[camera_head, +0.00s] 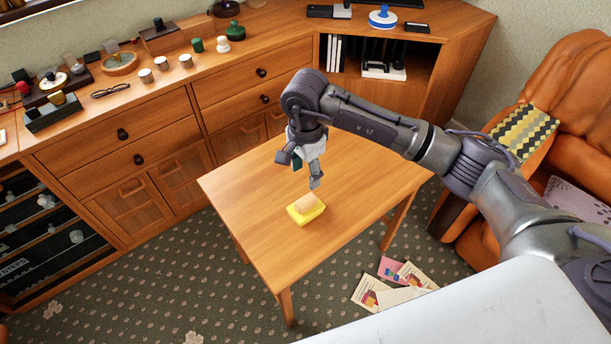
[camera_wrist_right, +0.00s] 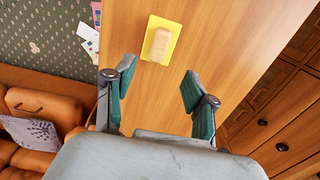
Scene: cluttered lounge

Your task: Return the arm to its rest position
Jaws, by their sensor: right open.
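My right arm reaches in from the right in the head view. Its right gripper (camera_head: 303,170) hangs above the wooden table (camera_head: 358,172), pointing down. In the wrist view the right gripper (camera_wrist_right: 152,98) is open, its two green-padded fingers wide apart with nothing between them. A tan block-like item (camera_head: 305,202) lies on a yellow pad (camera_head: 307,216) on the table, just beyond the fingertips. The item (camera_wrist_right: 159,44) and the pad (camera_wrist_right: 173,27) also show in the wrist view, apart from the fingers. My left gripper is not in view.
A long wooden sideboard (camera_head: 110,143) with many small objects stands behind the table. An orange leather armchair (camera_head: 577,85) with a patterned cloth (camera_head: 522,131) is at right. Papers (camera_head: 392,286) lie on the carpet by the table. The rest of the tabletop is clear.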

